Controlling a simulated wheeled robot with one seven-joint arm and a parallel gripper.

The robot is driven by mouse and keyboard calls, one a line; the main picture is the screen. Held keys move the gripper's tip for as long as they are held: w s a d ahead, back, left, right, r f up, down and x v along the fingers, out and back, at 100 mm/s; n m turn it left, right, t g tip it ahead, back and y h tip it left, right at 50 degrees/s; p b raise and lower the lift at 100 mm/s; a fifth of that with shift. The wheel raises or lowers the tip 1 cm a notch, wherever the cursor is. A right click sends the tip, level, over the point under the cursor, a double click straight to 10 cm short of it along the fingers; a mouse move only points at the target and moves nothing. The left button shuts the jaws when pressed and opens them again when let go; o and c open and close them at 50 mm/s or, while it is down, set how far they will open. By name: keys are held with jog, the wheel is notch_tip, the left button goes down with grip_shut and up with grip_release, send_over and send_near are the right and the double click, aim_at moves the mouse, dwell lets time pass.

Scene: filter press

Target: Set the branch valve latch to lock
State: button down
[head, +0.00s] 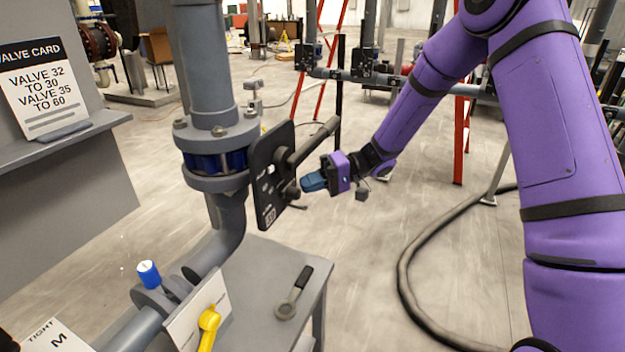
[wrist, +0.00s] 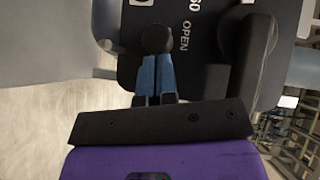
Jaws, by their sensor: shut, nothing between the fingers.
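A flanged valve with a blue body (head: 215,162) stands on the grey pipe and carries a black plate (head: 268,172). The plate has a long dark lever (head: 314,142) and a black round knob (head: 291,192) low on its face. The wrist view shows the plate's "OPEN" lettering (wrist: 186,36) and the knob (wrist: 157,38). My gripper (head: 308,182) has blue fingers, shut and empty, with their tips at the knob; I cannot tell whether they touch it. The fingers (wrist: 154,70) partly cover the plate in the wrist view. The latch's setting cannot be read.
A lower pipe carries a blue knob (head: 149,273), a white plate (head: 197,308) and a yellow handle (head: 208,322). A wrench-like tool (head: 293,294) lies on the grey bench (head: 262,262). A valve card (head: 45,88) stands left. A hose (head: 404,285) lies on the floor at right.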

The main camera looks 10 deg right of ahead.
aim_at(298, 192)
jog(key=shift+s+a, duration=0.5)
jog(key=shift+s, duration=0.25)
jog(key=shift+s+a, duration=0.45)
jog(key=shift+s, duration=0.25)
jog(key=w+d, duration=0.1)
jog(key=w+d+r, duration=0.1)
jog(key=w, duration=0.1)
jog(key=shift+w+d, duration=0.15)
jog(key=shift+w, duration=0.1)
jog(key=v, duration=1)
